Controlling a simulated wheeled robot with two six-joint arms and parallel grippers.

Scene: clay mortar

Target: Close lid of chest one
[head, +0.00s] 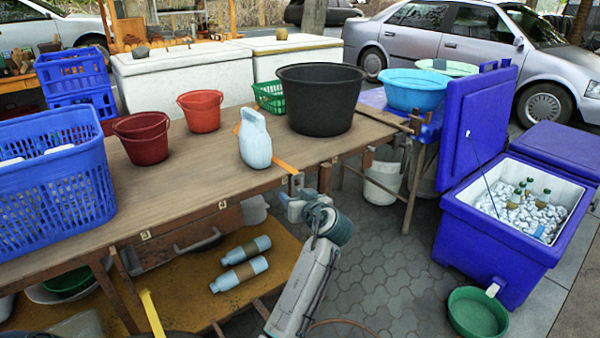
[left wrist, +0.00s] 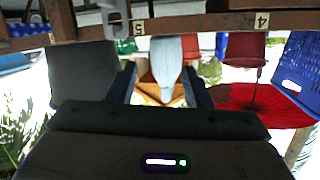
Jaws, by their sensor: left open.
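A blue chest (head: 495,240) stands on the paving at the right, full of ice and several green-capped bottles. Its blue lid (head: 478,125) stands upright at the chest's left side, open, with a thin dark stay between lid and chest. I cannot read a number on it. My left gripper (head: 291,204) is at the table's front edge, well left of the chest and apart from the lid. In the left wrist view its two fingers (left wrist: 159,67) are spread, with nothing held between them. My right gripper is out of view.
A wooden table (head: 190,190) carries a white-blue jug (head: 256,142), red buckets (head: 201,110) and a black tub (head: 320,98). A green basin (head: 477,312) sits before the chest. A second blue chest (head: 560,147) stands behind it, closed. Paving (head: 380,260) between table and chest is clear.

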